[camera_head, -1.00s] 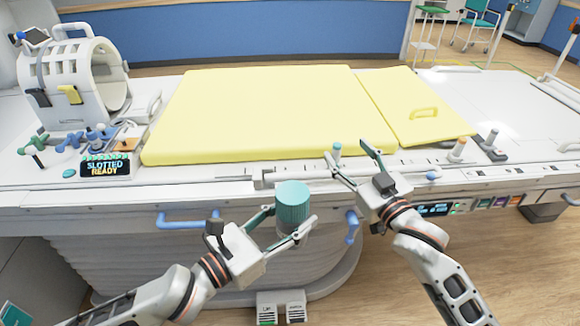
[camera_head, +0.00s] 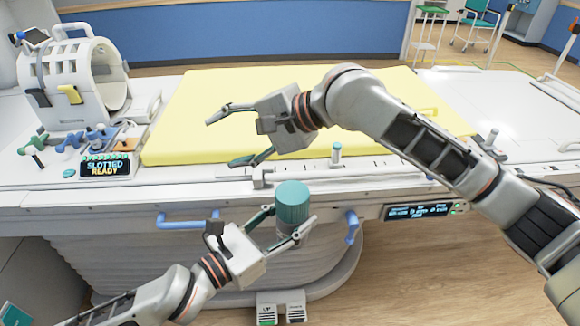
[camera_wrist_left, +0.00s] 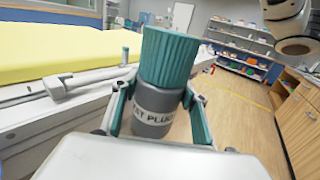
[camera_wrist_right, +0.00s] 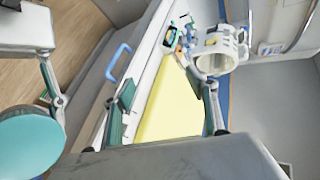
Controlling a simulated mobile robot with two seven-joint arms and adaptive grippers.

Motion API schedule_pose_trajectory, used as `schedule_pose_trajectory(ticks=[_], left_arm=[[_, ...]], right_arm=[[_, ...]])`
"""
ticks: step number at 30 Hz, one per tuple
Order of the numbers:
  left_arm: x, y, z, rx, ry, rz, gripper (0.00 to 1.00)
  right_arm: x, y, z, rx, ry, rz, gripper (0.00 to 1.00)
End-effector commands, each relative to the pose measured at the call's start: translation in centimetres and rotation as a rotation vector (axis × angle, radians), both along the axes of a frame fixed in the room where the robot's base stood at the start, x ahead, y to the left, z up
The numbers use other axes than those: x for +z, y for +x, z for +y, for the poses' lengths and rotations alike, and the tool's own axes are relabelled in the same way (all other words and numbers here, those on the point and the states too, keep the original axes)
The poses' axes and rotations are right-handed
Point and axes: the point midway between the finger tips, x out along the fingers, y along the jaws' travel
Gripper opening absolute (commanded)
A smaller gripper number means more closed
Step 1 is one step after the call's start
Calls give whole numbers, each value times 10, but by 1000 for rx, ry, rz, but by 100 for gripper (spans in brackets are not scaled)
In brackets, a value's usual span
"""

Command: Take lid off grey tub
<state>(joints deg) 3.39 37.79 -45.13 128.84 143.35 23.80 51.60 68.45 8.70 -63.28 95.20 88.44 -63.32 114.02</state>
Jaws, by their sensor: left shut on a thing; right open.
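The grey tub (camera_head: 294,232) has a ribbed teal lid (camera_head: 293,203) seated on top and stands upright in front of the bed's side. In the left wrist view its grey body (camera_wrist_left: 153,121) carries a partly hidden label, under the lid (camera_wrist_left: 168,56). My left gripper (camera_head: 284,226) is shut around the tub's body, below the lid. My right gripper (camera_head: 220,143) is open and empty, above the bed's near edge, up and left of the tub. In the right wrist view the lid's round top (camera_wrist_right: 28,140) shows at the left edge, outside the open fingers.
A yellow mattress (camera_head: 190,115) covers the bed behind the tub. A white ring-shaped coil (camera_head: 70,85) and a display (camera_head: 105,167) stand at the left. Blue handles (camera_head: 180,221) and a small teal-topped peg (camera_head: 337,151) are on the bed's near side. Floor is open at the right.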

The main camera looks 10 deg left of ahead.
Motion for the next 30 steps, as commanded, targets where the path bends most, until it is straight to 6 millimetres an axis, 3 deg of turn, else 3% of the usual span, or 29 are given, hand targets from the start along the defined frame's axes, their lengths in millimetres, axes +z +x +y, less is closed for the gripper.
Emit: schedule_pose_trajectory(ticks=[7, 12, 21, 25, 30], left_arm=[[2, 0, 0, -1, -1, -4, 0], [2, 0, 0, -1, -1, -4, 0], [2, 0, 0, -1, -2, -4, 0], [2, 0, 0, -1, -2, -4, 0], [2, 0, 0, -1, -2, -4, 0]], right_arm=[[0, -52, -4, -65, -238, 383, 58], [-10, -71, -33, -129, -496, 463, 58], [-14, -60, -104, -178, -900, 337, 58], [-11, -54, -121, -182, -979, 301, 58], [-20, -53, -126, -180, -1007, 292, 58]])
